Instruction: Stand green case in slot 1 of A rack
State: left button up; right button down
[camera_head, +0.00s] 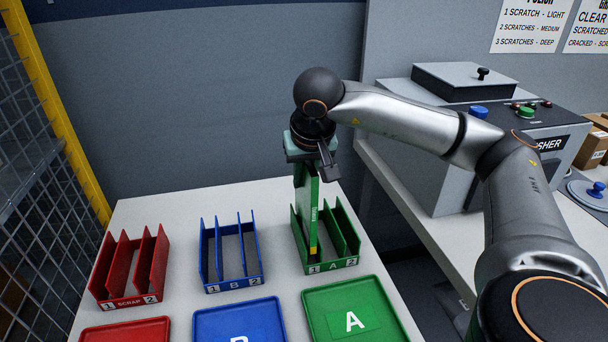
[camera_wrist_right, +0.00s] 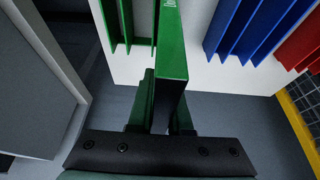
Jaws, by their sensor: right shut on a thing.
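The green case (camera_head: 308,215) is a thin, tall slab with a small yellow mark at its lower front corner. My right gripper (camera_head: 311,160) is shut on its upper end from above, and in the right wrist view the case (camera_wrist_right: 173,55) shows between the fingers (camera_wrist_right: 160,105). The case is close to upright, slightly tilted. Its lower end overlaps slot 1, the left compartment of the green A rack (camera_head: 340,264). I cannot tell if it touches the slot floor. The A rack also shows in the right wrist view (camera_wrist_right: 127,30). My left gripper is out of view.
The blue B rack (camera_head: 233,285) and red scrap rack (camera_head: 125,302) stand to the left, all compartments empty. Red (camera_head: 125,335), blue (camera_head: 240,312) and green (camera_head: 340,292) trays lie in front. A grey machine (camera_head: 440,150) stands right, a yellow-framed mesh fence (camera_head: 60,110) left.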

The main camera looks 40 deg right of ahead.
aim_at(304, 197)
jog(key=shift+f, duration=0.3)
jog(key=shift+f+b, duration=0.6)
jog(key=shift+f, duration=0.05)
jog(key=shift+f+b, duration=0.55)
jog(key=shift+f, duration=0.15)
jog(key=shift+f+b, duration=0.4)
jog(key=shift+f, duration=0.45)
jog(key=c, duration=0.8)
grip_release()
jog(key=shift+o, duration=0.6)
